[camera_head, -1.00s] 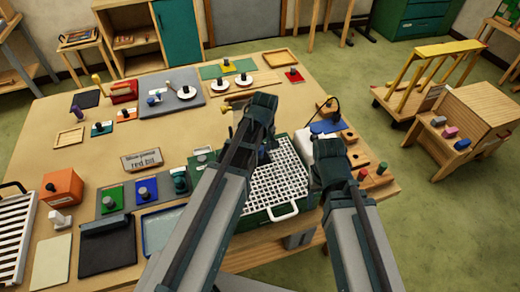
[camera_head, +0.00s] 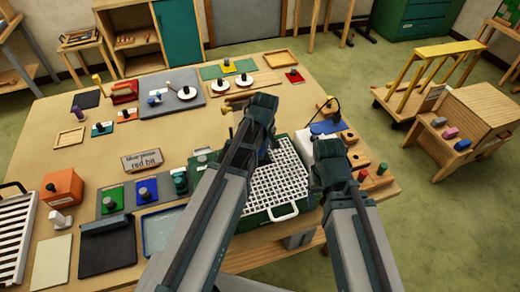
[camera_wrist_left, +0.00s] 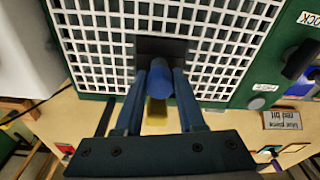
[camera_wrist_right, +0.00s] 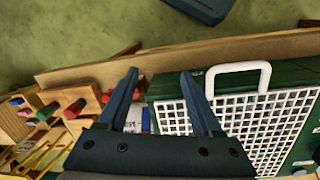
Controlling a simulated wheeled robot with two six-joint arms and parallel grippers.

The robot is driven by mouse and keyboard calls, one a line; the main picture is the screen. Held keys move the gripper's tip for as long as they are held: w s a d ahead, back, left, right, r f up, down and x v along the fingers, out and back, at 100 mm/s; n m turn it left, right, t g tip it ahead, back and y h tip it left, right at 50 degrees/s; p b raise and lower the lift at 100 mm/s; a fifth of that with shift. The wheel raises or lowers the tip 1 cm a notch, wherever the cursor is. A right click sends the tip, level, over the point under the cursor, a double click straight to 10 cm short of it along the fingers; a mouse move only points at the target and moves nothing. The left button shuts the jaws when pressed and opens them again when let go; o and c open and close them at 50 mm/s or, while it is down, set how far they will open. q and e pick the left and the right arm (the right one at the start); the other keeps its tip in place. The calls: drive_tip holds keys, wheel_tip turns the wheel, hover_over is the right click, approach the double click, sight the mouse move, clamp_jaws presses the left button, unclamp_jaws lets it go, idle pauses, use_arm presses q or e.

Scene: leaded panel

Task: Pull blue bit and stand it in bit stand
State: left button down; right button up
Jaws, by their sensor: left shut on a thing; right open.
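A blue cylinder (camera_wrist_left: 158,78) stands between the fingers of my left gripper (camera_wrist_left: 159,72), which is shut on it. It sits at a dark square opening in the white grid (camera_wrist_left: 90,45) of a green machine. I cannot tell how deep it sits. A yellow part shows just below it. In the head view my arm hides this grip. My right gripper (camera_wrist_right: 160,74) is open and empty, beside the machine's white handle (camera_wrist_right: 238,76). A red peg (camera_wrist_right: 75,108) and a green peg (camera_wrist_right: 48,111) stand in wooden holders at the table's right edge; I cannot tell which is the bit stand.
A sign reading "blue piece red bit" (camera_head: 142,160) stands on the table (camera_head: 60,115). Knobbed coloured pieces and trays lie to the left. A wooden box (camera_head: 478,115) with several pegs and a yellow cart (camera_head: 425,75) stand off the table's right side.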

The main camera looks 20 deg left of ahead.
use_arm(q)
drive_tip(key=shift+r+p, duration=0.9)
idle(1.1)
drive_tip(key=shift+r+p, duration=0.8)
drive_tip(key=c, duration=1.1)
unclamp_jaws()
clamp_jaws()
drive_tip(key=shift+f, duration=0.1)
